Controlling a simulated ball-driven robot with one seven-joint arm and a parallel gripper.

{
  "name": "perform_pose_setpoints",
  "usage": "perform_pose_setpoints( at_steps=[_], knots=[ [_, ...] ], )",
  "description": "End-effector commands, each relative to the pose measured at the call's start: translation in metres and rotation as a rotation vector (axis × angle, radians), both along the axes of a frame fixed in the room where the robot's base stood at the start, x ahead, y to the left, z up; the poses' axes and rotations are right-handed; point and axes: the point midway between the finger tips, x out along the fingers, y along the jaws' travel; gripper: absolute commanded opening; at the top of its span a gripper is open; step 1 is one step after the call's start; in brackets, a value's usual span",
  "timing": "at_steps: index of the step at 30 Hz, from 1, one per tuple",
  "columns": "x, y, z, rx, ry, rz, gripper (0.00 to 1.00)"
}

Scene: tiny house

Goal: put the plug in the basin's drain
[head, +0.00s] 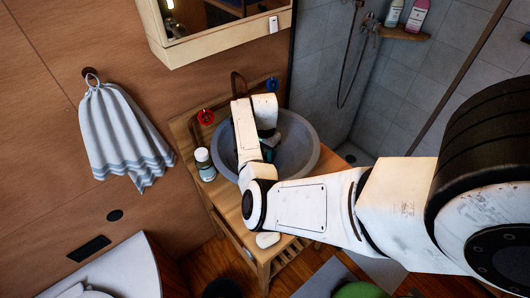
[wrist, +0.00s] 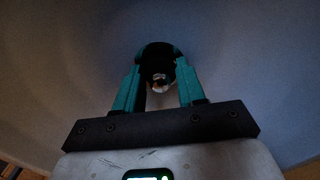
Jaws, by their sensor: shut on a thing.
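The grey round basin (head: 305,152) stands on a wooden washstand, and its inner wall fills most of the wrist view (wrist: 250,70). My gripper (wrist: 158,72) reaches down into the basin, its teal fingers close together. They are shut on a dark round thing, the plug (wrist: 156,48), with a small bright spot below its middle. In the head view only a bit of teal of my gripper (head: 267,154) shows inside the basin; my arm hides the rest. I cannot make out the drain apart from the plug, nor tell whether the plug touches the basin's bottom.
A red tap handle (head: 206,117), a blue tap handle (head: 272,84) and a dark spout (head: 238,82) stand behind the basin. A small bottle (head: 204,163) is left of it, and a soap bar (head: 267,239) lies in front. A mirror cabinet (head: 215,30) hangs above.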

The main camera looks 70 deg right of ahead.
Motion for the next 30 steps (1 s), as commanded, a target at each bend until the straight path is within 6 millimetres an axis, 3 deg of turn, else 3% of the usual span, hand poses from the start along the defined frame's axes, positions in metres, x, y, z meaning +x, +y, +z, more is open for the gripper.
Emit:
perform_pose_setpoints(
  at_steps=[13,14,15,23,30],
  knots=[
    [-0.0001,0.0000,0.0074,0.000,0.000,0.000,0.10],
    [-0.0001,0.0000,0.0074,0.000,0.000,0.000,0.41],
    [-0.0001,0.0000,0.0074,0.000,0.000,0.000,0.45],
    [0.0000,0.0000,0.0075,0.000,0.000,0.000,0.69],
    [0.0001,0.0000,0.0080,0.000,0.000,0.000,0.69]
  ],
)
